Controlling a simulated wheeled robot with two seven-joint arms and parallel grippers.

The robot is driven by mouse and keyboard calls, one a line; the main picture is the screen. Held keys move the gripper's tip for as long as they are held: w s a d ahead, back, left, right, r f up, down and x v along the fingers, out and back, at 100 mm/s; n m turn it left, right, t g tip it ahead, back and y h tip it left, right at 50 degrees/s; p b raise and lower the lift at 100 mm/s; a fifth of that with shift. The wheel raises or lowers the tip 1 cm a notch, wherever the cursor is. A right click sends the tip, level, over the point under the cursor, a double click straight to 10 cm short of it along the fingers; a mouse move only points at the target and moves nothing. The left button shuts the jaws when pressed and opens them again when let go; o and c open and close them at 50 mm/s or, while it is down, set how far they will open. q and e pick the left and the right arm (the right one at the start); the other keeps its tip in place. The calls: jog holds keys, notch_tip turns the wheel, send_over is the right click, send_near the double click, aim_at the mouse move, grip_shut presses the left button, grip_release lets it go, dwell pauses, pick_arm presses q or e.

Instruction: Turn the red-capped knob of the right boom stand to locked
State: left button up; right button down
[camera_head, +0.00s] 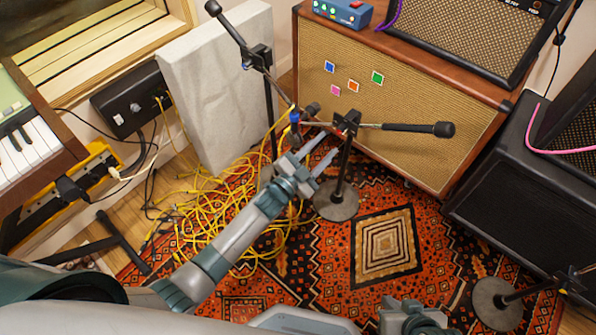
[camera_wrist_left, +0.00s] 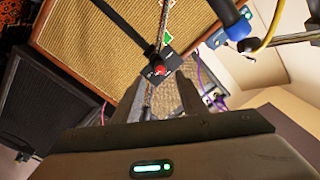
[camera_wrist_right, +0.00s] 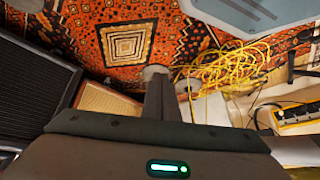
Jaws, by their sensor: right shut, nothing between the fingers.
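The right boom stand (camera_head: 342,172) stands on the rug in front of the wooden amp cabinet, its black boom reaching right. Its red-capped knob (camera_wrist_left: 158,70) shows on the black clutch in the left wrist view, ahead of the fingertips; I cannot make out the cap in the head view. My left gripper (camera_head: 322,150) is open and empty, its two fingers apart and pointing at the clutch (camera_head: 347,122). I cannot tell whether they touch it. My right gripper (camera_wrist_right: 160,90) is shut and empty, low over the rug, away from the stand.
Another boom stand (camera_head: 268,105) rises just left, and a blue-topped piece (camera_head: 294,118) is close to my left gripper. Yellow cables (camera_head: 215,215) lie tangled on the rug. A third round base (camera_head: 496,305) is at lower right. The rug's middle (camera_head: 385,247) is clear.

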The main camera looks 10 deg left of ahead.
pick_arm(q)
jog(key=v, duration=1.1)
jog(key=shift+s+a+p, duration=0.15)
jog(key=shift+s+p, duration=0.15)
pick_arm(e)
jog(key=shift+s+d+f, duration=0.1)
jog(key=shift+s+d, duration=0.05)
jog(key=shift+d, duration=0.45)
pick_arm(q)
jog(key=shift+f, duration=0.1)
pick_arm(e)
jog(key=shift+a, duration=0.1)
jog(key=shift+s, duration=0.1)
